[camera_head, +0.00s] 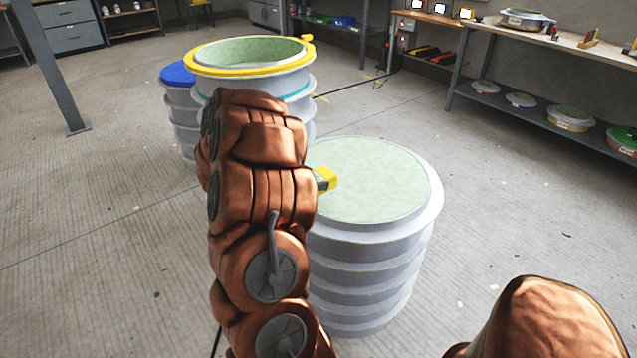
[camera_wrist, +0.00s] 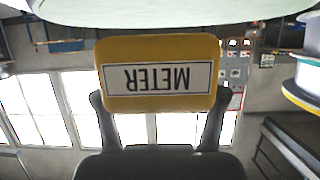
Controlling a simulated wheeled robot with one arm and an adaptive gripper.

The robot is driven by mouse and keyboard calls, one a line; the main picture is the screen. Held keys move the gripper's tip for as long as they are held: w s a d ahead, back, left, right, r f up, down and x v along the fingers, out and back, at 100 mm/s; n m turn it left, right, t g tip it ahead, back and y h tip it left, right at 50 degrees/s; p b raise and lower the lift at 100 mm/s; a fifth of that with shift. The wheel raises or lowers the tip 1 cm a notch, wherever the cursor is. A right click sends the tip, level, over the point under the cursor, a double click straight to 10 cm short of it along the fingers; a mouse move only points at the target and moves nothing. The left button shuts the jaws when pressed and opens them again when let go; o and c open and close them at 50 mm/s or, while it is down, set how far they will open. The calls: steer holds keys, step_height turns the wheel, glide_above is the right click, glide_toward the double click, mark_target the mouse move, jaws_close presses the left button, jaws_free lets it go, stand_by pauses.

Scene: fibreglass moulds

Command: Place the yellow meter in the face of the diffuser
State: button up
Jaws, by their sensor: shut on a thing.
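The yellow meter (camera_wrist: 160,45) is between the two dark fingers of my gripper (camera_wrist: 160,98) in the wrist view, its white METER label upside down. In the head view, part of the meter (camera_head: 327,179) shows past my copper arm, which hides the gripper. It appears at the left edge of the pale green top (camera_head: 375,180) of a white ribbed mould (camera_head: 370,265). Whether it touches that top is hidden. A pale green surface (camera_wrist: 200,10) spans the top of the wrist view. No label shows which mould is the diffuser.
A taller mould with a yellow rim (camera_head: 210,62) stands behind my arm, beside a blue-topped stack (camera_head: 177,73). Shelving (camera_head: 530,110) with several round moulds is at right. A grey post (camera_head: 48,65) stands at left. The floor at left is clear.

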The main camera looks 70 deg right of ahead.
mark_target(319, 170)
steer(key=d, duration=0.4)
steer(key=shift+f, duration=0.2)
steer(key=shift+f+b, duration=0.45)
steer(key=shift+f, duration=1.3)
steer(key=shift+f, duration=0.15)
steer(key=o, duration=1.3)
steer(key=shift+c, duration=0.2)
steer(key=shift+r, duration=0.2)
steer(key=p+v, duration=0.1)
steer(key=v, duration=1.1)
